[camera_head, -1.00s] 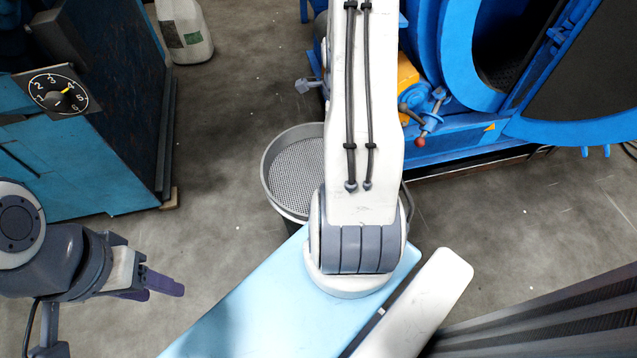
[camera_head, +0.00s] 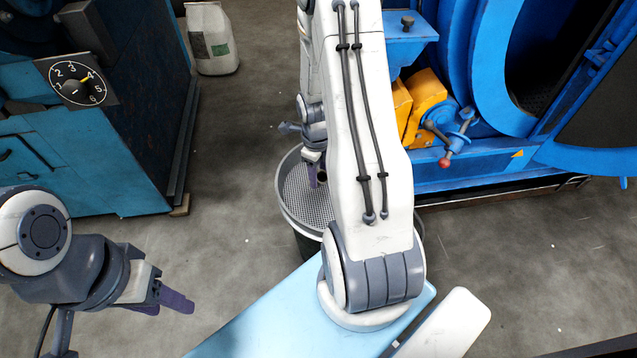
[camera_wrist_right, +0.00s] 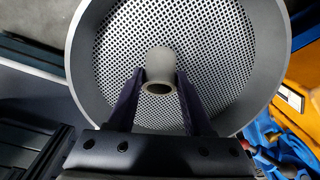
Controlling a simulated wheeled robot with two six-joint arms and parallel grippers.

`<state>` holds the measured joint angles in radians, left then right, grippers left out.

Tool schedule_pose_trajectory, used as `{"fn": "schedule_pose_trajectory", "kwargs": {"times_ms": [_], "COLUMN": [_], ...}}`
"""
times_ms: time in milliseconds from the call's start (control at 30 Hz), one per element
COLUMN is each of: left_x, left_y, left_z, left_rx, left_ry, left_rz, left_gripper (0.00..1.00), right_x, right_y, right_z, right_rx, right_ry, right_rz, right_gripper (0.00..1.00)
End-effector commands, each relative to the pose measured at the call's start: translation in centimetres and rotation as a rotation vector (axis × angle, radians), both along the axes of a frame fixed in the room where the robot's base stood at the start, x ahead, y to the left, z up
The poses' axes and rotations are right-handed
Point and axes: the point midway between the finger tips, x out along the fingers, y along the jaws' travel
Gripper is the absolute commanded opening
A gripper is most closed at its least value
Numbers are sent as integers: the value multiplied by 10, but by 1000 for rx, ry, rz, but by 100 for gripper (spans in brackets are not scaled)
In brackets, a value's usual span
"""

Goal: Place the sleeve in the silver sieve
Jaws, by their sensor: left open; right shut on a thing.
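The silver sieve (camera_head: 300,199) is a round mesh pan with a grey rim, partly hidden behind my right arm in the head view. In the right wrist view the sieve (camera_wrist_right: 215,45) fills most of the picture. My right gripper (camera_wrist_right: 160,86) is shut on the sleeve (camera_wrist_right: 160,62), a short grey hollow cylinder, which is held in front of the mesh. I cannot tell its exact height over the mesh. In the head view my right gripper (camera_head: 315,177) shows over the sieve. My left gripper (camera_head: 178,298) is open and empty at the lower left, away from the sieve.
A blue machine (camera_head: 490,160) with a round opening, a yellow part (camera_head: 425,98) and a red-knobbed handle stands right of the sieve. A teal cabinet (camera_head: 100,170) with a dial stands at left. The floor between is clear.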

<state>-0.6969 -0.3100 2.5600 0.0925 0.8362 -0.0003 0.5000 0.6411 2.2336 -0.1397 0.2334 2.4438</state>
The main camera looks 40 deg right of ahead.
Motion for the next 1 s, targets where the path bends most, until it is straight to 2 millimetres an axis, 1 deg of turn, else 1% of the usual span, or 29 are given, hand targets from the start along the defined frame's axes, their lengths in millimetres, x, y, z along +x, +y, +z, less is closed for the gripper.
{"fn": "schedule_pose_trajectory", "kwargs": {"times_ms": [33,100,200,433,567,600,633,667,1000], "left_x": [0,0,0,0,0,0,0,0,0], "left_y": [0,0,0,0,0,0,0,0,0], "left_z": [-7,-14,-18,-16,-20,-18,-18,-18,-15], "left_rx": [0,0,0,0,0,0,0,0,0], "left_ry": [0,0,0,0,0,0,0,0,0], "left_rz": [0,0,0,0,0,0,0,0,0], "left_gripper": [50,50,50,50,50,50,50,50,50], "right_x": [-1,-1,0,0,0,-1,-1,-1,0], "right_y": [0,0,0,-1,-1,-1,-1,-1,-1], "right_z": [-12,-24,-33,-32,-35,-34,-34,-34,-31], "right_rx": [2,2,1,0,0,0,0,0,0], "right_ry": [2,2,1,-1,0,0,0,0,0], "right_rz": [0,0,0,-1,0,0,0,0,0], "right_gripper": [0,0,0,0,0,66,78,81,81]}}
